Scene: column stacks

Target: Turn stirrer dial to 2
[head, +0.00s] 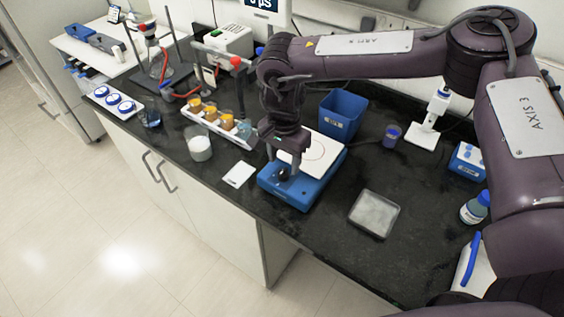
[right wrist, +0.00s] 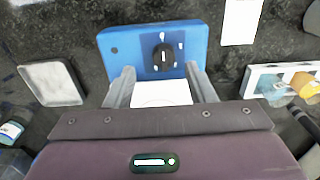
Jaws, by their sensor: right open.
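The stirrer (head: 295,200) is a blue box with a white square top plate (head: 318,160), standing near the counter's front edge. Its black dial (head: 283,174) is on the front part. In the right wrist view the stirrer (right wrist: 120,45) lies ahead with the dial (right wrist: 163,57) upright on it; small white marks surround the dial, too small to read. My right gripper (head: 287,162) points down over the stirrer. In the right wrist view the right gripper (right wrist: 160,70) has its two fingers spread, empty, the dial seen between and just beyond their tips. My left gripper is out of view.
A blue bin (head: 342,113) stands behind the stirrer. A grey-white tray (head: 374,214) lies to its right, a white card (head: 238,174) and a beaker (head: 199,147) to its left. A rack of orange-filled vessels (head: 225,122) is farther left. Dark counter is clear between stirrer and tray.

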